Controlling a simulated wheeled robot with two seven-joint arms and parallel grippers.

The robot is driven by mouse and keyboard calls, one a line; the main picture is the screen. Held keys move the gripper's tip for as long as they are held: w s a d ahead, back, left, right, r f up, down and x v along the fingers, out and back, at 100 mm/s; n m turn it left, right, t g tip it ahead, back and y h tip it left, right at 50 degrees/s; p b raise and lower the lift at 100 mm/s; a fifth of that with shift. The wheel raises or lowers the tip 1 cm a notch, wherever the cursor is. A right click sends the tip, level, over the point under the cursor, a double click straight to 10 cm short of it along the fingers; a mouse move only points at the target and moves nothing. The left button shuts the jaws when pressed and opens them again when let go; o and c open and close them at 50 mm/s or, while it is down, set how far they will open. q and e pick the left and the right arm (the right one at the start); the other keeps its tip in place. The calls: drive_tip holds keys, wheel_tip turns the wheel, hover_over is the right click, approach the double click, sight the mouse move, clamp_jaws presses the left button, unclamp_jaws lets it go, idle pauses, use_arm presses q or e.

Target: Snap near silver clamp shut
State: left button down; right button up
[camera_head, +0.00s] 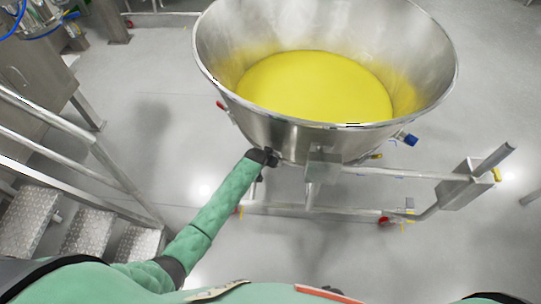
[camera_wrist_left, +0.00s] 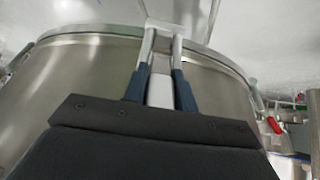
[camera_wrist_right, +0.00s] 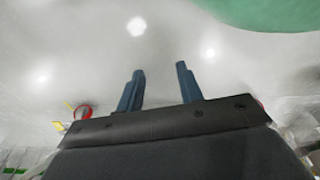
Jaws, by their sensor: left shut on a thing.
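A large steel bowl (camera_head: 283,136) with yellow powder (camera_head: 315,88) inside stands in front of me. My left gripper (camera_head: 271,158) is at the near side of the bowl, low on its outer wall. In the left wrist view, the fingers of the left gripper (camera_wrist_left: 160,85) are closed around a silver clamp lever (camera_wrist_left: 163,28), which lies against the bowl wall just under its rim. Whether the clamp is latched cannot be told. My right gripper (camera_wrist_right: 157,92) shows only in its own wrist view; its fingers are apart with nothing between them.
The bowl sits on a steel frame with a bar (camera_head: 405,174) to the right. A blue-handled fitting (camera_head: 407,139) and a red handle (camera_head: 220,105) stick out from its sides. Metal steps (camera_head: 85,232) with railings stand at the left. Grey floor is clear between.

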use_arm(q)
drive_tip(key=shift+w+d+r+g+y+p, duration=0.1)
drive_tip(key=shift+w+r+g+y+p, duration=0.15)
drive_tip(key=shift+g+p, duration=0.2)
use_arm(e)
drive_tip(key=shift+s+d+f, duration=0.35)
drive_tip(key=shift+s+f, duration=0.2)
drive_tip(key=shift+s+d+f, duration=0.3)
drive_tip(key=shift+s+f, duration=0.25)
use_arm(q)
drive_tip(key=c, duration=1.1)
unclamp_jaws()
drive_tip(key=shift+f, duration=0.15)
use_arm(e)
drive_tip(key=shift+w+d, duration=0.15)
